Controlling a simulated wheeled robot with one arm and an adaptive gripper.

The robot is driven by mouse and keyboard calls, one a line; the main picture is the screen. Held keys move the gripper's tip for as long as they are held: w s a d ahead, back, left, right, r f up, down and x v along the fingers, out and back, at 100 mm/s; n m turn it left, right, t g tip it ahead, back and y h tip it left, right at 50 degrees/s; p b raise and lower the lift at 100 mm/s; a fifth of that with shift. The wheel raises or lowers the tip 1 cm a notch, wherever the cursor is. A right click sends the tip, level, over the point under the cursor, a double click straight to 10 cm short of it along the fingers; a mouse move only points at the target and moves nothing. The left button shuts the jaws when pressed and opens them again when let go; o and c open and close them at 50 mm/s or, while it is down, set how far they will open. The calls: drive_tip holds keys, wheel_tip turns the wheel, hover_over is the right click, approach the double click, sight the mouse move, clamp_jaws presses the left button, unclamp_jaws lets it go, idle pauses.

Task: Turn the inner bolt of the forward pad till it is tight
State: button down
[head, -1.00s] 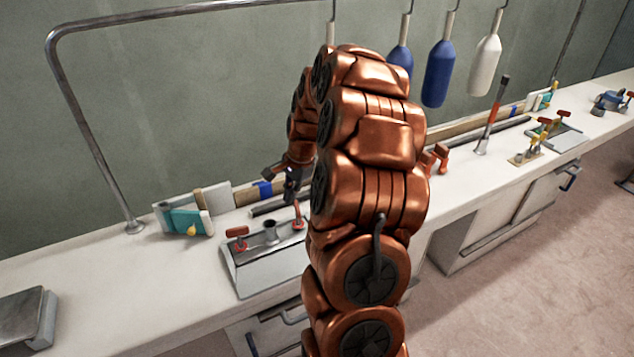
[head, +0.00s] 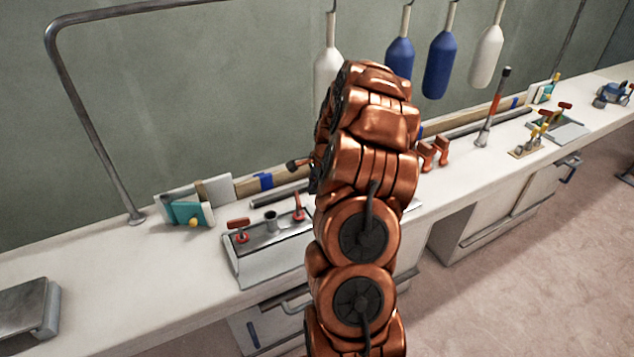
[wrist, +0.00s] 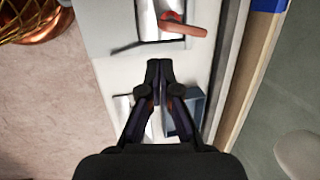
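The nearer pad fitting is a grey metal block (head: 262,265) on the bench, left of my arm. It carries a left red-handled bolt (head: 238,231), a dark upright socket (head: 271,220) and a right red-handled bolt (head: 299,207). I cannot tell by a label which pad is forward. In the wrist view a red bolt handle (wrist: 184,26) lies across a metal plate, beyond my fingertips. My gripper (wrist: 159,68) has its fingertips together with nothing visible between them, apart from that handle.
A second fitting (head: 560,132) with red handles stands far right. Orange clamps (head: 434,152) and an upright orange-and-black tool (head: 492,110) stand right of my arm. A teal block (head: 190,212) lies at left. A blue-grey box (wrist: 197,104) is beside my fingers. A metal rail (head: 85,130) rises at left.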

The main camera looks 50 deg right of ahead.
drive_tip(key=b+x, duration=0.1)
drive_tip(key=x, duration=0.5)
drive_tip(key=shift+f, duration=0.2)
drive_tip(key=shift+w+a, duration=0.3)
drive_tip(key=shift+w, duration=0.2)
drive_tip(key=shift+w+a, duration=0.3)
drive_tip(key=shift+w, duration=0.2)
idle(0.4)
drive_tip(key=shift+s+d+b, duration=0.3)
drive_tip(key=shift+s+d, duration=0.05)
drive_tip(key=shift+s, duration=0.2)
drive_tip(key=shift+r, duration=0.15)
drive_tip(key=v, duration=0.6)
drive_tip(key=shift+s, duration=0.4)
idle(1.6)
